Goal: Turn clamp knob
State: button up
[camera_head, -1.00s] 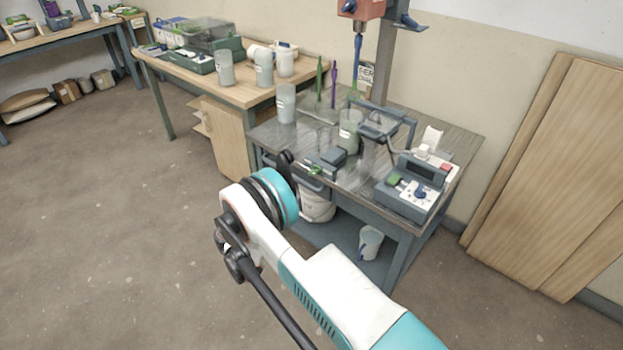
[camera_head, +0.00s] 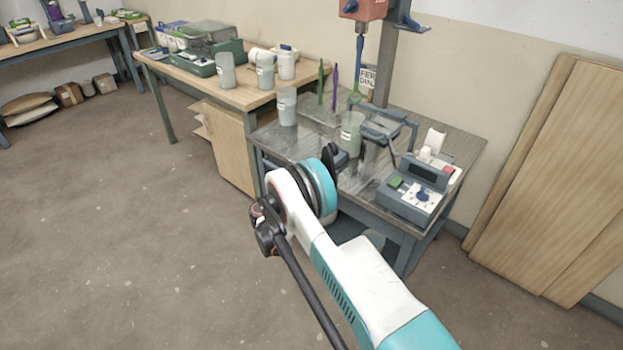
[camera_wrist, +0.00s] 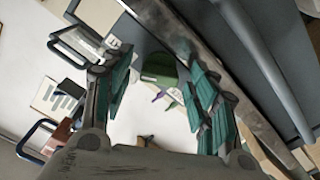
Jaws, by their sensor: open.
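My gripper (camera_wrist: 158,66) is open in the wrist view, with its teal-padded fingers spread apart. A green piece (camera_wrist: 163,68) shows beyond and between the fingers, with no visible contact; I cannot tell whether it is a clamp knob. In the head view, a dark finger of my gripper (camera_head: 331,154) shows beyond the teal wrist, over the front of the grey bench (camera_head: 455,145). My arm hides most of the small device at the bench's front. A grey frame (camera_head: 385,122) stands by the mixer post. A control box (camera_head: 410,205) with a blue knob (camera_head: 423,193) stands to the right.
Beakers (camera_head: 351,132) and (camera_head: 287,107) stand on the bench, near green and purple upright tools (camera_head: 335,88). The red mixer head (camera_head: 360,9) hangs above. Wooden boards (camera_head: 550,180) lean on the right wall.

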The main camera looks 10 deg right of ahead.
jog(key=c, duration=1.1)
jog(key=shift+o, duration=0.2)
jog(key=shift+n, duration=0.4)
jog(key=n, duration=2.3)
